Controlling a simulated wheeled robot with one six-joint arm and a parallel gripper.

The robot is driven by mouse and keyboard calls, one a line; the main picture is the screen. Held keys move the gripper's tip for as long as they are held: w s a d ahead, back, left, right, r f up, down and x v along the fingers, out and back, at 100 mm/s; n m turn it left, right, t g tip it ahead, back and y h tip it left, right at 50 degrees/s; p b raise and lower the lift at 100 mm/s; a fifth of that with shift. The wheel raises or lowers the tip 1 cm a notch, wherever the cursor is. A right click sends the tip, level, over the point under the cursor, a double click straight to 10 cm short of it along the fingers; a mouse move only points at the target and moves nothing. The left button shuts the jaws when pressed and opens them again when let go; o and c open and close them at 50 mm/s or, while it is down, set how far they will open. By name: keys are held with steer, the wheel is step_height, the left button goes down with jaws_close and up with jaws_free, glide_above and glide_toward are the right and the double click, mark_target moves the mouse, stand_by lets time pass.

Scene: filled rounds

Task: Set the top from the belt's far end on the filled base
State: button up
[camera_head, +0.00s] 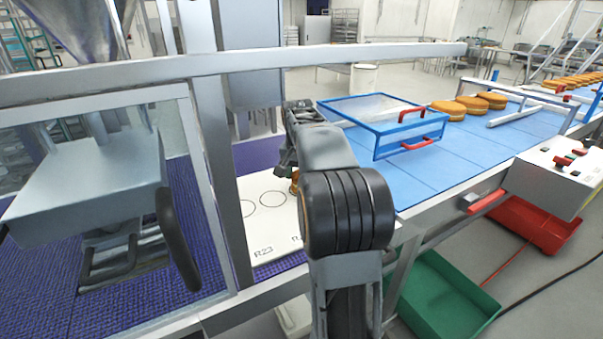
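Several golden-brown rounds lie on the blue belt (440,165). A near group (449,109) sits just beyond the blue-framed clear guard, and a row of more rounds (575,81) runs at the far right end. Tops and bases cannot be told apart at this size. A white board (268,222) with printed circles and the label R23 lies left of my arm. A sliver of a brown round (294,186) shows there beside my arm, mostly hidden. My gripper (286,162) points down above the board's far side; its fingers are largely hidden behind my arm.
The blue-framed guard (376,120) with red handles stands over the belt's near end. A metal rail (230,65) crosses above. A control box (553,172) stands right; green (440,295) and red (525,225) bins sit below.

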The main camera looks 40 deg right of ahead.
steer(key=shift+f, duration=0.15)
steer(key=o, duration=0.8)
steer(key=shift+o, duration=0.3)
step_height(320, 180, up, 7)
steer(key=p, duration=0.7)
stand_by(0.5)
